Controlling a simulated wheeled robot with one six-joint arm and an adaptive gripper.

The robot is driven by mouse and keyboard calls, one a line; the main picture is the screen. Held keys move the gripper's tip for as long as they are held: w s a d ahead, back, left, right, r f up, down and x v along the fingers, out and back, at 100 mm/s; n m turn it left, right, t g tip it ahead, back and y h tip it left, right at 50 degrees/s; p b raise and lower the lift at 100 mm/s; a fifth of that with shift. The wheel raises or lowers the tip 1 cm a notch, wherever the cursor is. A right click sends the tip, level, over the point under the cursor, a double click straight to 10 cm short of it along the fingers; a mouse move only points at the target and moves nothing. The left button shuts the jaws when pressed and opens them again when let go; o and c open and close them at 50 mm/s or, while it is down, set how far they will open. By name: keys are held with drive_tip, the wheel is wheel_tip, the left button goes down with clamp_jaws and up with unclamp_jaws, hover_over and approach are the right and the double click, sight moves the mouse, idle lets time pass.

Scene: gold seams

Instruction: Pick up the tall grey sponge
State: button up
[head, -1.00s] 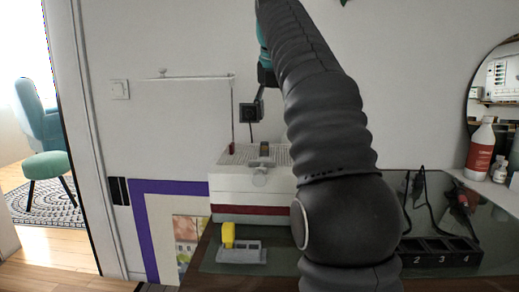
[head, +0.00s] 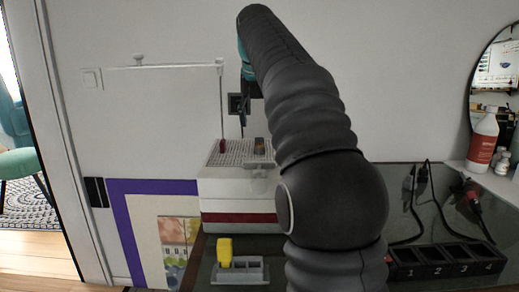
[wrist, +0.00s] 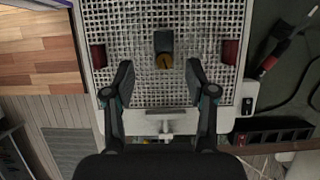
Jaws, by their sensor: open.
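A grey block (wrist: 164,38) with a yellow-orange patch at its near end, which looks like the grey sponge, stands on a white gridded top (wrist: 120,20). In the wrist view my gripper (wrist: 160,80) is open and empty, seen from above. Its two fingers are apart, on either side of the block's line, with the block just beyond the tips. I cannot tell how high the fingers are above it.
Red pieces stand left (wrist: 98,56) and right (wrist: 230,51) of the block on the grid. A white box with a red band (head: 237,218) carries the grid. A yellow item (head: 224,250) sits in a grey rack (head: 245,272). A numbered black tray (head: 445,262) and cables lie right.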

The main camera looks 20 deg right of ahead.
sight(260, 139)
drive_tip(key=shift+d+b+x, duration=0.15)
drive_tip(key=shift+b+x, duration=0.2)
drive_tip(key=shift+x, duration=1.55)
drive_tip(key=shift+d+b+x, duration=0.1)
drive_tip(key=shift+b+x, duration=0.25)
drive_tip(key=shift+x, duration=1.55)
drive_tip(key=shift+r, duration=0.1)
drive_tip(key=c, duration=0.8)
